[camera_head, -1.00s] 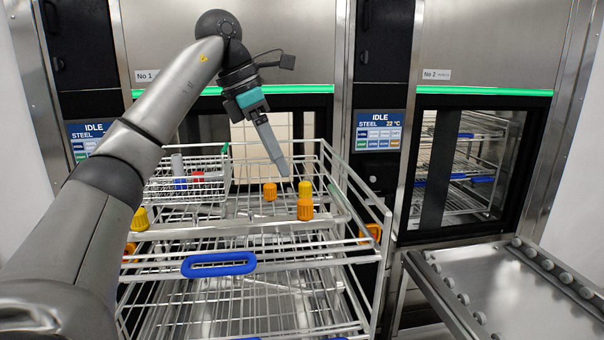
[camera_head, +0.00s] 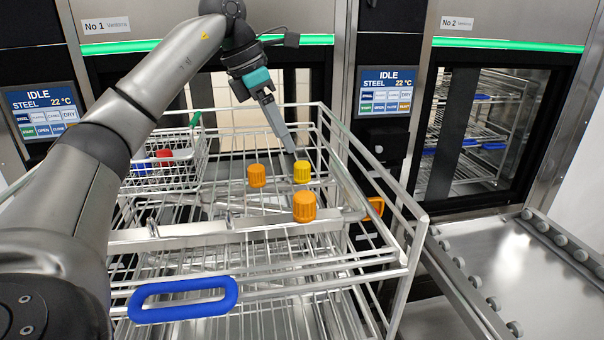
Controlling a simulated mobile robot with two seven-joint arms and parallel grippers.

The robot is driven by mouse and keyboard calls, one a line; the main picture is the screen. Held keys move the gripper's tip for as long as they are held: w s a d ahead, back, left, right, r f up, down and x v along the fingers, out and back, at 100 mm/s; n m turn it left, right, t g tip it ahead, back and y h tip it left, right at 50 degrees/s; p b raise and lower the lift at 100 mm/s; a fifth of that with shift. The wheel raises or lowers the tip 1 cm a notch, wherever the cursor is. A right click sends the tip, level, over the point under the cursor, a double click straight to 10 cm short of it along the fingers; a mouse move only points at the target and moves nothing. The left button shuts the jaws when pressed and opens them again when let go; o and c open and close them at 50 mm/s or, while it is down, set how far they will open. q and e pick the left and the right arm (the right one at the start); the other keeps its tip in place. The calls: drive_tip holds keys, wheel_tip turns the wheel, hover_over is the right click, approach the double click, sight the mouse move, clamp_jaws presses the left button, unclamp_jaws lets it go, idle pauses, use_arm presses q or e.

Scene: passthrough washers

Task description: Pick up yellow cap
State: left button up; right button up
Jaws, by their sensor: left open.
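The yellow cap (camera_head: 302,172) stands on the top level of the wire rack, in the right half of the camera_head view. An orange cap (camera_head: 257,175) stands to its left and another orange cap (camera_head: 304,206) stands just in front of it. My left gripper (camera_head: 290,150) points down just above and behind the yellow cap, with nothing seen between its fingers. It is open, though its fingers overlap from this angle. I cannot tell whether the fingertips touch the cap. My right gripper is not in view.
The wire rack (camera_head: 190,237) has raised rails around the caps and a blue handle (camera_head: 183,300) in front. A small wire basket (camera_head: 165,170) with red and blue items stands at left. Washer doors are behind. A roller conveyor (camera_head: 540,280) is at right.

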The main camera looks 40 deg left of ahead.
sight(302, 162)
use_arm(q)
drive_tip(key=x, duration=0.3)
drive_tip(key=shift+w+d+r+p+x, duration=0.1)
drive_tip(key=shift+w+x, duration=0.05)
drive_tip(key=shift+x, duration=0.75)
drive_tip(key=shift+w+d+r+p+x, duration=0.1)
drive_tip(key=shift+w+x, duration=0.1)
drive_tip(key=shift+x, duration=0.7)
drive_tip(key=shift+w+d+r+p+x, duration=0.1)
drive_tip(key=shift+w+x, duration=0.05)
drive_tip(key=shift+x, duration=0.75)
drive_tip(key=shift+c, duration=0.2)
clamp_jaws()
